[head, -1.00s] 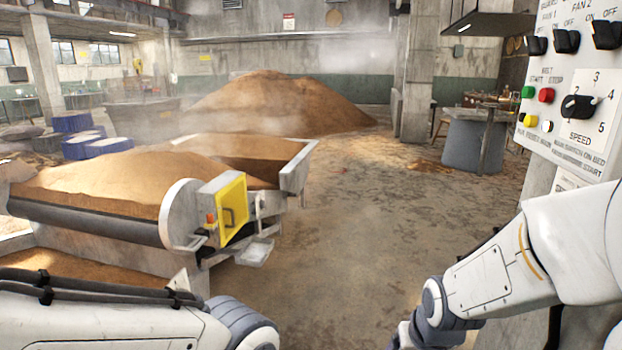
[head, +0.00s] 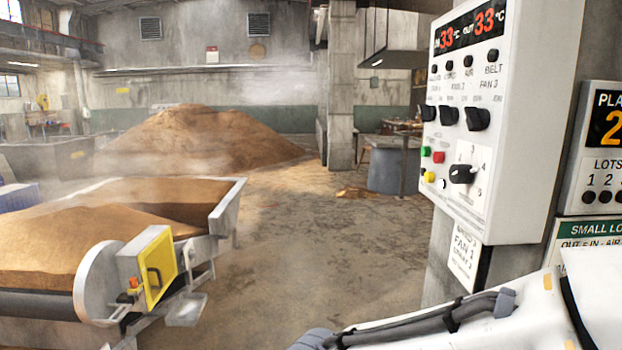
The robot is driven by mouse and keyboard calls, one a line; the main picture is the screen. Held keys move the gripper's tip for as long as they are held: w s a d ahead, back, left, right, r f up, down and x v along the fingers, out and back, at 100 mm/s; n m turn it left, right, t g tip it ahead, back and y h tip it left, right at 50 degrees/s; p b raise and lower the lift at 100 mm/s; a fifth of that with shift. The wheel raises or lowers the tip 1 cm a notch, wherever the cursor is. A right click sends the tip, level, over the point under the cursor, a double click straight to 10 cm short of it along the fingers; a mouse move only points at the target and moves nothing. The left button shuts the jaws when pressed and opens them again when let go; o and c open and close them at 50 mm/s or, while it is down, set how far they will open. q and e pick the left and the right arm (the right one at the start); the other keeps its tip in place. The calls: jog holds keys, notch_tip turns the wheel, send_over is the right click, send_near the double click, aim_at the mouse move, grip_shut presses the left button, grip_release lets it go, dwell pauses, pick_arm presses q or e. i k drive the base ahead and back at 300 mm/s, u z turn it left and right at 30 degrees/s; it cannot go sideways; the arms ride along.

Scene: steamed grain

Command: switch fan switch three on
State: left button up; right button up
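A white control panel (head: 522,110) is mounted on a pillar at the right. It carries a row of three black fan switches. The rightmost black switch (head: 478,118) sits below the FAN 3 label and is the fan three switch; I cannot tell its exact position. The middle switch (head: 449,116) and the left switch (head: 428,113) are beside it. Neither of my grippers is in view. Only a part of my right arm shows at the bottom right, below the panel.
Below the switches are coloured buttons and a black speed knob (head: 461,174). A display board (head: 603,145) is at the right. A grain bed with a yellow box (head: 158,268) stands at the left, a grain heap (head: 195,140) behind. The middle floor (head: 310,230) is clear.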

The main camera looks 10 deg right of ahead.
aim_at(478, 119)
jog(key=z, duration=0.4)
jog(key=k, duration=0.2)
jog(key=z, duration=0.65)
